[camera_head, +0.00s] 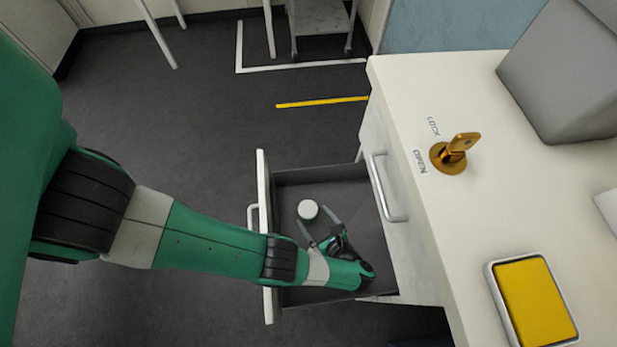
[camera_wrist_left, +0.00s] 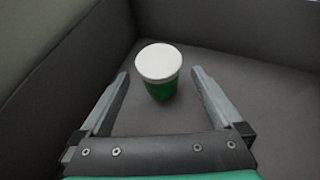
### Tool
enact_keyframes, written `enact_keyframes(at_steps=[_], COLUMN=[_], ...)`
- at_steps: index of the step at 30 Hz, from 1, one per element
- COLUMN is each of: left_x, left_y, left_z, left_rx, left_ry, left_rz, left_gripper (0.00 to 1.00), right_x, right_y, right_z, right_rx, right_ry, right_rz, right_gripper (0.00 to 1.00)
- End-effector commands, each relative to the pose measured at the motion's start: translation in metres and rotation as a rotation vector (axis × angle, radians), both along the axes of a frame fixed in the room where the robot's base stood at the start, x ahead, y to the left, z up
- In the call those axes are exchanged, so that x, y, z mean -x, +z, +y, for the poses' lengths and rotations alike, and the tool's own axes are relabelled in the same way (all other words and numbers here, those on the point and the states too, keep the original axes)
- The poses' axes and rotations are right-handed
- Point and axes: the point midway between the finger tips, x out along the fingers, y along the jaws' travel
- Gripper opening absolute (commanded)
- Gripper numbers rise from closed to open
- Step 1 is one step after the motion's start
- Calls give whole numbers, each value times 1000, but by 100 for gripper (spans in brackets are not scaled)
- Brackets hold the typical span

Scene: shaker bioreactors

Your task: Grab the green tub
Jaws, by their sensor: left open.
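The green tub (camera_wrist_left: 161,90) has a white lid and stands upright in the open drawer. In the head view only its white lid (camera_head: 308,209) shows clearly, near the drawer's left side. My left gripper (camera_head: 318,227) reaches down into the drawer (camera_head: 330,172) and is open. In the left wrist view the two fingers of my left gripper (camera_wrist_left: 160,84) point toward the tub, one on each side, with gaps between the fingers and the tub. My right gripper is not in view.
The drawer's dark walls (camera_wrist_left: 62,65) rise close around the tub and the gripper. The white cabinet top (camera_head: 440,90) stands to the right, with a gold key in a lock (camera_head: 452,155), a yellow pad (camera_head: 535,302) and a grey box (camera_head: 565,75). Open floor lies behind the drawer.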

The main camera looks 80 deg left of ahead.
Motion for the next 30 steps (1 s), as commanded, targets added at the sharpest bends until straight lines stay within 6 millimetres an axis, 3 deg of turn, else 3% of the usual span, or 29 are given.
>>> enact_keyframes(at_steps=[4,11,25,30], left_x=[5,5,5,5], left_y=[-10,-11,-11,-11], left_z=[17,19,19,19], left_rx=[1,1,1,0], left_ry=[1,-1,-1,-1], left_rz=[0,-1,-1,0], left_gripper=[100,100,17,15], right_x=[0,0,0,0], right_y=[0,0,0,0], right_z=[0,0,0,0], right_rx=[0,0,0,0], right_ry=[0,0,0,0], right_rz=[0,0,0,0], right_gripper=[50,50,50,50])
